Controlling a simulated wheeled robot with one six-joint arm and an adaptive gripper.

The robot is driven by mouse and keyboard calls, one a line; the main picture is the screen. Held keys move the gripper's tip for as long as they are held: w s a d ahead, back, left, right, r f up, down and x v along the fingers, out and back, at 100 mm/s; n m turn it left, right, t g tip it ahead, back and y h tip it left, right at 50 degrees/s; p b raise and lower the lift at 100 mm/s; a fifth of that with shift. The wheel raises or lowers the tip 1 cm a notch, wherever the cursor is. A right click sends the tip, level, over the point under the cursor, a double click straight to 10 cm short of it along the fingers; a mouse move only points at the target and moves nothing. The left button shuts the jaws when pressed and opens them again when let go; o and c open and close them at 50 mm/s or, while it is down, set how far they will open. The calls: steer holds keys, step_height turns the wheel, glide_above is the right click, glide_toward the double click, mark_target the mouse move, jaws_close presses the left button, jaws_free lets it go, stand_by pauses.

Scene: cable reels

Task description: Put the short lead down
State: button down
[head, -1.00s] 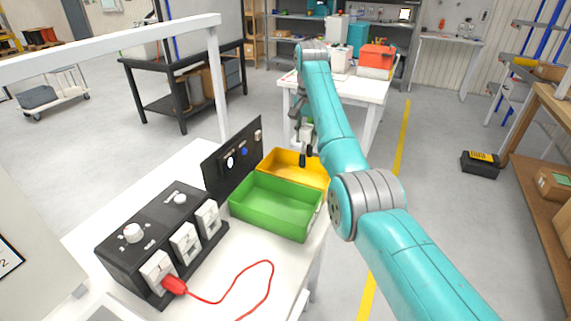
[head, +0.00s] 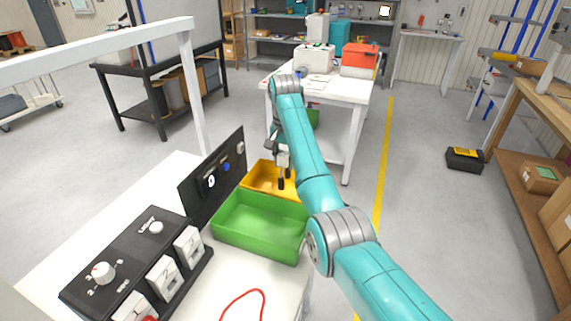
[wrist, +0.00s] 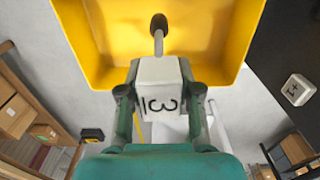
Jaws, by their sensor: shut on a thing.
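My gripper (wrist: 160,108) is shut on a white block (wrist: 158,88) marked with a 3. A grey stem (wrist: 158,42) with a dark round tip points away from the block towards the yellow tray (wrist: 90,60). I cannot tell whether this held piece is part of a lead. In the head view my gripper (head: 284,170) is over the yellow tray (head: 256,183), partly behind my arm. A red lead (head: 240,296) lies on the white table at the bottom. Its red plug (head: 150,318) is cut by the frame edge, at the black box.
A green tray (head: 232,240) sits in front of the yellow one. A black upright panel (head: 203,195) stands beside both. The black box (head: 125,258) with knobs and white sockets is at front left.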

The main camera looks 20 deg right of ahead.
steer(key=shift+f, duration=1)
steer(key=shift+f, duration=0.65)
steer(key=c, duration=0.8)
jaws_free()
steer(key=shift+r, duration=0.1)
